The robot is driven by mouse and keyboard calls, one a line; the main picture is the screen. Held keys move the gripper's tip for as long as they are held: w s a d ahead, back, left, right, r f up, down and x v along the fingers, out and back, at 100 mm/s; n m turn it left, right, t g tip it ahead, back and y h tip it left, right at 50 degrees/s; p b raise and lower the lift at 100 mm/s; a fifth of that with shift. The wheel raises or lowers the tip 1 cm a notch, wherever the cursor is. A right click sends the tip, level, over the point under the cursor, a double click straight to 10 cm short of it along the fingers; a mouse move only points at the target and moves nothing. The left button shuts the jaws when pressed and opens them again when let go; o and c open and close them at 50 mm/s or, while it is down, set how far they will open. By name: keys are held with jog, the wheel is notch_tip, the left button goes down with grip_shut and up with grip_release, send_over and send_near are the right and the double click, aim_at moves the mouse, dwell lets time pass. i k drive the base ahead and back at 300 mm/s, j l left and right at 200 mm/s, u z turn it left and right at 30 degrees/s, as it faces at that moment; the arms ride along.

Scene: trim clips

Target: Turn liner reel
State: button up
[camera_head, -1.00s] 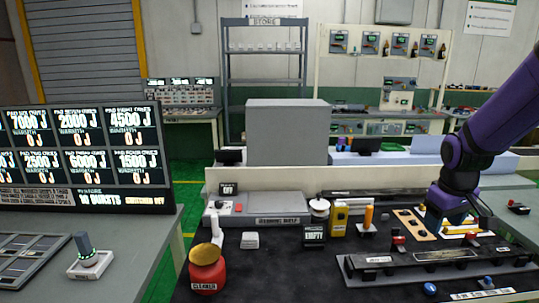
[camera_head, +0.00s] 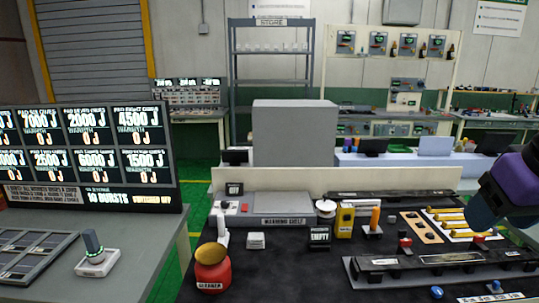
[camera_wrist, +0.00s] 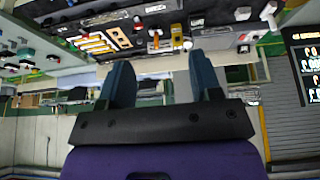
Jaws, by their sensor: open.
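A white spool-like reel (camera_head: 325,208), which looks like the liner reel, stands at the back of the black-topped bench, just right of the warming shelf (camera_head: 283,221). No label on it is readable. My gripper (camera_head: 484,212) is at the right edge of the head view, above the bench's right side and well apart from the reel. In the wrist view its two teal fingers stand spread with nothing between them (camera_wrist: 160,72). The wrist view looks upside down across the bench; I cannot pick out the reel there for certain.
Near the reel stand a yellow box (camera_head: 345,221), an orange-topped post (camera_head: 375,219) and a black "EMPTY" display (camera_head: 319,236). A red cleaner pot (camera_head: 212,272) is at front left. A long black fixture (camera_head: 440,265) lies at front right. A low cream wall (camera_head: 400,179) backs the bench.

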aim_at(325, 208)
jog(key=i+l+u, duration=0.25)
jog(key=i+l, duration=0.15)
jog(key=l, duration=0.2)
jog(key=i+l+u, duration=0.1)
jog(key=l, duration=0.25)
jog(key=i, duration=0.1)
